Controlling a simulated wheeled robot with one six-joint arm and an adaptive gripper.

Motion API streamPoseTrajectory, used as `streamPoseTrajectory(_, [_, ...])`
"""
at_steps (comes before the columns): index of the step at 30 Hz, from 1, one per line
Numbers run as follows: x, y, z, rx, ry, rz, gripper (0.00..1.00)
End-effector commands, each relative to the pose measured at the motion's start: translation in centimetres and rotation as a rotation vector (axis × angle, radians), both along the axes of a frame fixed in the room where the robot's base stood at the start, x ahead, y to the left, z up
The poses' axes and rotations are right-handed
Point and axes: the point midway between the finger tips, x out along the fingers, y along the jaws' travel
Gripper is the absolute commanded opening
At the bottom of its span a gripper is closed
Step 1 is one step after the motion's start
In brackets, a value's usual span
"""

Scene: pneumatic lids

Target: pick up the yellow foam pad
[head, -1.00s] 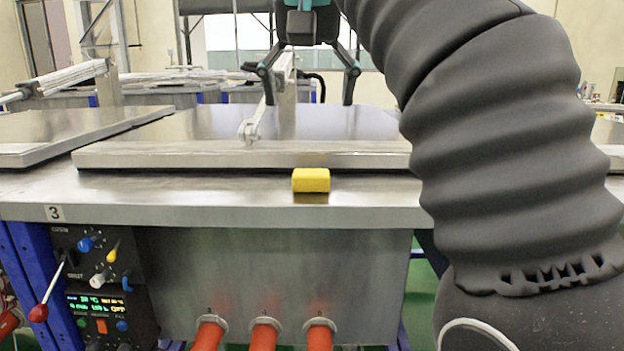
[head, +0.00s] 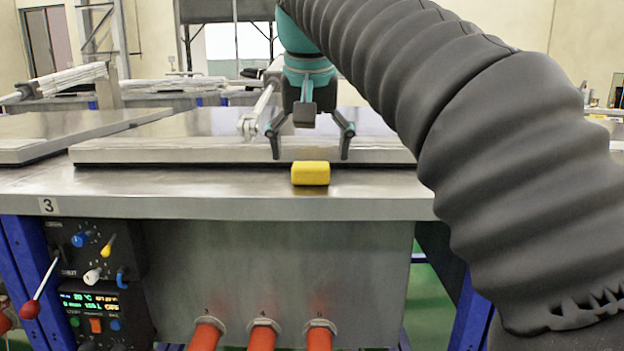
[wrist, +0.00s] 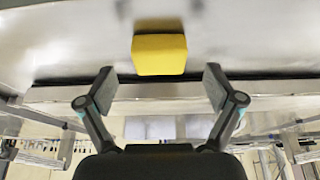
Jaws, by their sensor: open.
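The yellow foam pad (head: 310,174) lies on the front strip of the steel table, just in front of the raised lid edge. My gripper (head: 310,156) hangs above and slightly behind the pad in the head view, fingers pointing down and spread apart. In the wrist view the pad (wrist: 159,55) shows whole, ahead of the gap between the open fingertips (wrist: 159,88). Nothing is between the fingers, and they do not appear to touch the pad.
The steel table (head: 130,196) carries a flat metal lid (head: 180,151) with a pneumatic cylinder (head: 250,124) behind my gripper. A control panel (head: 97,250) and red hoses (head: 263,337) are below the front edge. The table's front strip is bare around the pad.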

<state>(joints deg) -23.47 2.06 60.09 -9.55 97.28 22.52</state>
Motion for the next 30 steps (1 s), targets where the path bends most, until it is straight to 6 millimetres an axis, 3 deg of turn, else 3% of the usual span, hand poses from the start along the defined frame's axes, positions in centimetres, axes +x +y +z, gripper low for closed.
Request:
streamPoseTrajectory(1, [0.3,-0.1,-1.1,-0.001,0.001,-0.001,0.92])
streamPoseTrajectory(6, [0.9,-0.1,-2.4,0.000,0.000,0.000,0.92])
streamPoseTrajectory(14, [1.0,-0.1,-2.5,0.000,-0.001,0.000,0.92])
streamPoseTrajectory(21, [1.0,-0.1,-2.5,0.000,-0.001,0.000,0.38])
streamPoseTrajectory(30, [1.0,-0.1,-2.5,0.000,0.000,0.000,0.38])
